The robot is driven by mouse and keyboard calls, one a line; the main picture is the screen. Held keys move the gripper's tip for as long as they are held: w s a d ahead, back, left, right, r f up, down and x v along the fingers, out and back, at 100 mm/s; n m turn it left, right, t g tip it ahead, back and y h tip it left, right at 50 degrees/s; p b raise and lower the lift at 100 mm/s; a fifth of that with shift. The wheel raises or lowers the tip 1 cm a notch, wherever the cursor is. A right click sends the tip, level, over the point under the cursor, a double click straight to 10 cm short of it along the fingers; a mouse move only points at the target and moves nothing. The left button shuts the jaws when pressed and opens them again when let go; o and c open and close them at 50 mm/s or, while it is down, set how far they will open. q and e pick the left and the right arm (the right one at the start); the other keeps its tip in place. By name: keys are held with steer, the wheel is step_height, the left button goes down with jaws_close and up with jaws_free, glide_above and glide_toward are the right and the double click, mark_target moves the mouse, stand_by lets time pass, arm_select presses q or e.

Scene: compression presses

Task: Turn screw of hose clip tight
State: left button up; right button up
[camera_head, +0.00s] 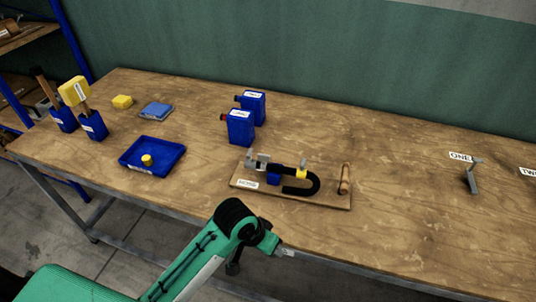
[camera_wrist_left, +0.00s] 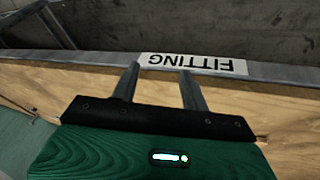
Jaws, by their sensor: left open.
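A wooden board (camera_head: 325,198) lies on the table near its middle. It carries a black U-shaped hose (camera_head: 312,189), a grey metal fitting (camera_head: 258,163) at its left end, and a yellow piece (camera_head: 302,174) with a small grey part on top. Which of these is the hose clip, and its screw, is too small to tell. My left gripper (camera_head: 284,252) is at the table's front edge, in front of the board and apart from it. In the left wrist view the fingers (camera_wrist_left: 158,70) are spread and empty. My right gripper is not in view.
Blue boxes (camera_head: 240,127) stand behind the board. A blue tray (camera_head: 151,157) with a yellow piece is left of it. A wooden-handled peg (camera_head: 345,178) stands at the board's right end. A grey tool (camera_head: 472,177) stands far right. A "FITTING" label (camera_wrist_left: 192,63) is on the table edge.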

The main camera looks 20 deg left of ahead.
arm_select(q)
steer(key=shift+m+g, duration=0.3)
steer(key=shift+g, duration=0.3)
steer(key=w+r, duration=0.1)
steer(key=w, duration=0.1)
steer(key=w+d+r, duration=0.1)
steer(key=w, duration=0.1)
steer(key=w+d+r, duration=0.1)
steer(key=w, duration=0.2)
steer(key=shift+r, duration=0.35)
steer(key=w+a+r+y, duration=0.1)
steer(key=w+a+r, duration=0.1)
steer(key=w+r, duration=0.4)
step_height(320, 180, up, 14)
steer(key=f+n+g+y, duration=0.1)
steer(key=n+g+y, duration=0.1)
steer(key=n, duration=0.2)
glide_above(264, 157)
steer(key=f+p, duration=0.1)
steer(key=f, duration=0.7)
steer(key=f+p, duration=0.1)
steer(key=f, duration=0.4)
steer(key=shift+w+a+f+p, duration=0.1)
steer(key=shift+w+p, duration=0.15)
steer(key=shift+p, duration=0.1)
steer(key=c, duration=0.7)
